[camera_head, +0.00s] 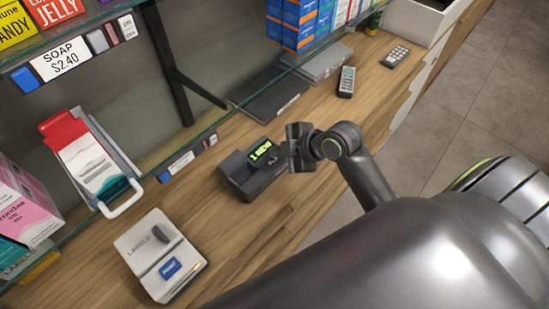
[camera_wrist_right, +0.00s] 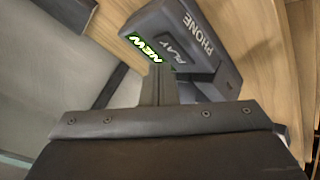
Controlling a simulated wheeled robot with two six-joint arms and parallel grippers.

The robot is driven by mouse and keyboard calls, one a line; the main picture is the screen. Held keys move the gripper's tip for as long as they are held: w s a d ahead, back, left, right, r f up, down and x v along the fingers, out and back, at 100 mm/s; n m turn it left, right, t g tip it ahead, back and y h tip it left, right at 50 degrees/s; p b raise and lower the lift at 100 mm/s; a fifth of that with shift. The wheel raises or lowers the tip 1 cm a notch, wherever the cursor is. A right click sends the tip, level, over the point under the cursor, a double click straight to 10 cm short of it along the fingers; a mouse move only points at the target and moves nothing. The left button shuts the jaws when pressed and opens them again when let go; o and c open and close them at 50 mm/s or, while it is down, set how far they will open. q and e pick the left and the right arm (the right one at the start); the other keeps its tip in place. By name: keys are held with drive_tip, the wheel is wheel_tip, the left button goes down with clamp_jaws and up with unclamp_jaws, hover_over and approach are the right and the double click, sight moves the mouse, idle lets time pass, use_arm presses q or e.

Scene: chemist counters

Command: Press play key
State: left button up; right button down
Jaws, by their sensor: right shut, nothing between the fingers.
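The dark grey phone device (camera_head: 238,178) lies on the wooden counter, with a lit green display (camera_head: 262,152) that reads "1 NEW". In the right wrist view, the phone body (camera_wrist_right: 222,45) is marked PHONE, and its PLAY key (camera_wrist_right: 178,50) is beside the green display (camera_wrist_right: 146,46). My right gripper (camera_head: 288,151) is shut and empty at the phone's right end. In the right wrist view its fingertips (camera_wrist_right: 158,68) are in front of the key and display; whether they touch the key cannot be told. My left gripper is not in view.
A handset (camera_head: 346,82) and a keypad device (camera_head: 396,56) lie farther back. A glass shelf (camera_head: 225,112) with goods runs along the left.

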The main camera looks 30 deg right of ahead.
sight(279, 161)
drive_tip(key=shift+f, duration=0.15)
drive_tip(key=shift+f, duration=0.3)
drive_tip(key=shift+f+b, duration=0.35)
drive_tip(key=shift+b, duration=0.1)
idle(0.5)
drive_tip(key=shift+r, duration=0.1)
drive_tip(key=shift+r+p, duration=0.7)
drive_tip(key=shift+p, duration=0.15)
wheel_tip(279, 161, up, 5)
drive_tip(key=p, duration=0.5)
idle(0.3)
